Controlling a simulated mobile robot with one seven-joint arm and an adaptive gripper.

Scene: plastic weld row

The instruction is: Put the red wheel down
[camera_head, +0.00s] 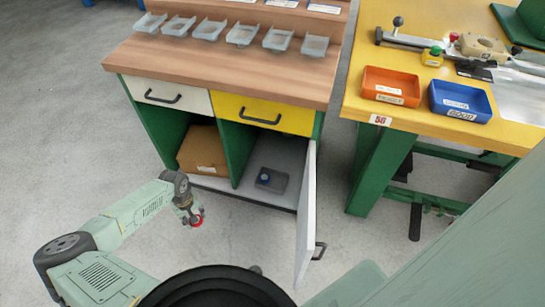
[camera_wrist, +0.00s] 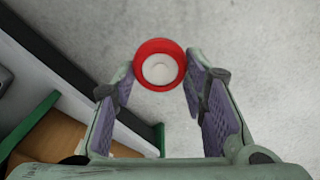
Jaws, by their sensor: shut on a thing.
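The red wheel (camera_head: 197,221) is small and round and hangs at the end of my gripper (camera_head: 189,212) in the head view, left of the open cabinet. In the wrist view the red wheel (camera_wrist: 160,66) shows a red rim with a pale round middle, between the two fingertips. My gripper (camera_wrist: 160,80) is shut on it. Grey concrete floor shows behind the wheel; its height above the floor is hard to tell.
A yellow table (camera_head: 358,72) carries an orange bin (camera_head: 391,85) and a blue bin (camera_head: 460,101).

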